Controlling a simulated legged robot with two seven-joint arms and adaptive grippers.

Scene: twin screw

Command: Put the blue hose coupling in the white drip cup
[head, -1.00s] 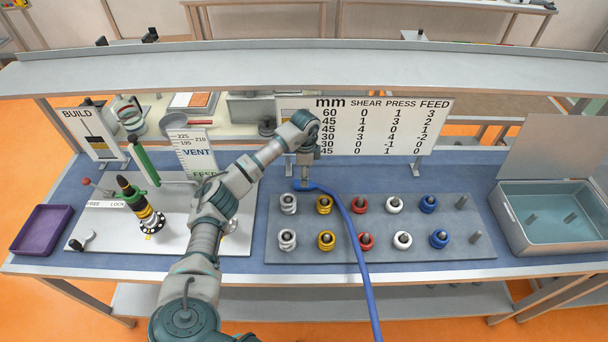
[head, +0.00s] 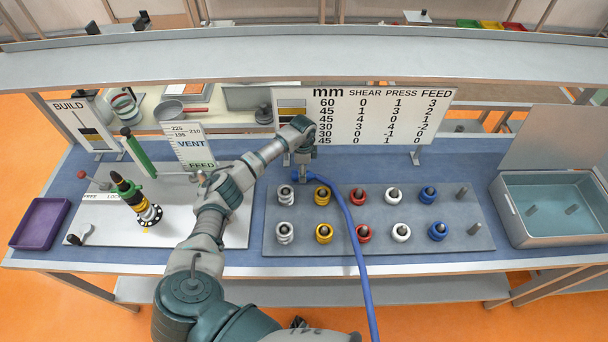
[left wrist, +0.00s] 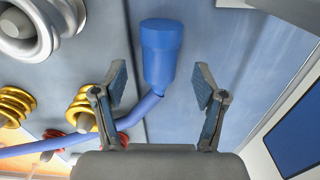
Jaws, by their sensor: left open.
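The blue hose coupling (head: 298,176) lies on the blue bench top just behind the grey spring plate, at the end of a blue hose (head: 355,240). In the left wrist view the coupling (left wrist: 160,48) is a blue cylinder between and beyond my fingertips, not visibly touched. My left gripper (left wrist: 160,88) is open and empty. In the head view my left gripper (head: 303,172) points down at the coupling, partly hiding it. I cannot clearly make out a white drip cup. My right gripper is out of view.
The grey plate (head: 270,245) carries several springs on pegs, in white, yellow, red and blue. A standing chart (head: 440,110) is behind it. A grey bin (head: 555,235) is at right, a purple tray (head: 40,224) at left. A press with a green handle (head: 138,152) stands left of my arm.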

